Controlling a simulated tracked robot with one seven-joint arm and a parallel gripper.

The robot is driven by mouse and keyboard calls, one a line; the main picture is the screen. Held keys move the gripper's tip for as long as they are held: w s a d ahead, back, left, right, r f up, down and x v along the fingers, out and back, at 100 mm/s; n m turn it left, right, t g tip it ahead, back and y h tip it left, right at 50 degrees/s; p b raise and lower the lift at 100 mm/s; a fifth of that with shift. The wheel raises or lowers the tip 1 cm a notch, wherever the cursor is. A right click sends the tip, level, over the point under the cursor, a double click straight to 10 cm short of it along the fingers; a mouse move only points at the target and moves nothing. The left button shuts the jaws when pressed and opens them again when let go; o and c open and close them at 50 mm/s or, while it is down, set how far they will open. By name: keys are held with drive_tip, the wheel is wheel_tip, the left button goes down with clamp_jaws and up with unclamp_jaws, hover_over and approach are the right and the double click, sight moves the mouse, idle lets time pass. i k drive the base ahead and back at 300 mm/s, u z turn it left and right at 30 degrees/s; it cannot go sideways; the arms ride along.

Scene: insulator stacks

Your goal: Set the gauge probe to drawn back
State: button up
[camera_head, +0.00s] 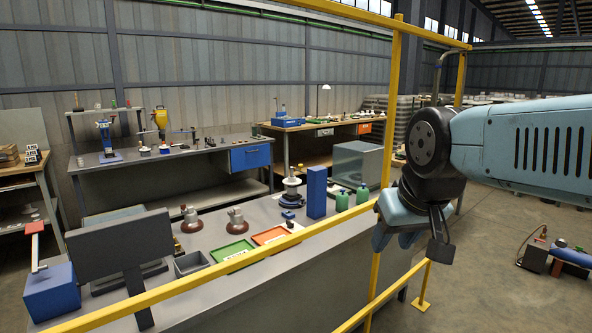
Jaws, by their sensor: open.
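A tall blue block (317,192) stands upright on the grey bench, beside a stacked insulator piece (291,188) on a dark blue base. A small blue part (288,215) sits in front of that base. I cannot tell which of these parts is the gauge probe, or how far it is drawn back or out. My gripper (402,238) is open, hanging at the end of my arm at the right, near the yellow rail. It looks empty and apart from the bench things. Its fingertips are hard to make out.
A yellow guard rail (385,150) crosses between me and the bench. Green (233,256) and orange (277,234) trays, brown insulators (237,222), green bottles (342,200), a grey bin (191,263) and a dark monitor (120,248) are on the bench.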

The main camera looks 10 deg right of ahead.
sight(301, 165)
drive_tip(key=z, duration=0.5)
drive_tip(key=i, duration=1.7)
drive_tip(key=u, duration=0.75)
